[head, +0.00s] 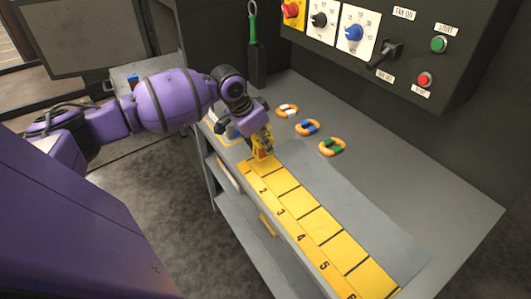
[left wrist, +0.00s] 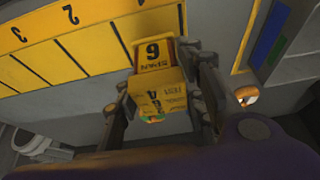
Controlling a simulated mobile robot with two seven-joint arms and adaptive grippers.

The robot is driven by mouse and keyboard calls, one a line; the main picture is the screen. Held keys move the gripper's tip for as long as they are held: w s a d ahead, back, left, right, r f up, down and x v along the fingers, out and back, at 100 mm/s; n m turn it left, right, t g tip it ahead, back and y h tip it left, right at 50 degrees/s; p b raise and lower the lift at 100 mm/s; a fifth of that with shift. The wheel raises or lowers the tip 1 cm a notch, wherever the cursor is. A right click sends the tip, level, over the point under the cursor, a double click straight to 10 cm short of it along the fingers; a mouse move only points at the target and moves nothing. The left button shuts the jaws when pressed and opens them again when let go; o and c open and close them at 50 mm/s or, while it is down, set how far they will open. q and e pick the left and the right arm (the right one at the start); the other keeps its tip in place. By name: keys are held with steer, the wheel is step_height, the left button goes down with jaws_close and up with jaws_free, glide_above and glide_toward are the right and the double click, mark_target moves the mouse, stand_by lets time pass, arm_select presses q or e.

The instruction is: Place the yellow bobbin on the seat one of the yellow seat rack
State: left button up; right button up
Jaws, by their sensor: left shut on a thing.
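The yellow bobbin (head: 264,152) is a boxy yellow piece; in the left wrist view (left wrist: 157,88) it shows a "6" and dark lettering. My left gripper (left wrist: 160,100) is shut on it, with one dark finger on each side. In the head view my left gripper (head: 262,141) holds it over the far end of the yellow seat rack (head: 312,222), near seat one (head: 254,173). The rack is a flat strip with numbered seats, also in the left wrist view (left wrist: 95,40). I cannot tell whether the bobbin touches the rack. My right gripper is not in view.
Orange rings with white (head: 287,111), blue (head: 307,127) and green (head: 332,147) middles lie on the grey bench (head: 440,205). A control panel (head: 400,50) with knobs and buttons overhangs the back. The bench right of the rack is clear.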

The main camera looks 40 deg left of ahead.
arm_select(q)
steer(key=f, duration=0.3)
steer(key=shift+w+d+f, duration=0.2)
steer(key=shift+d+f, duration=0.2)
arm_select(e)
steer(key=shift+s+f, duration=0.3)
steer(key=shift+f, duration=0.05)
arm_select(q)
steer(key=o, duration=1.4)
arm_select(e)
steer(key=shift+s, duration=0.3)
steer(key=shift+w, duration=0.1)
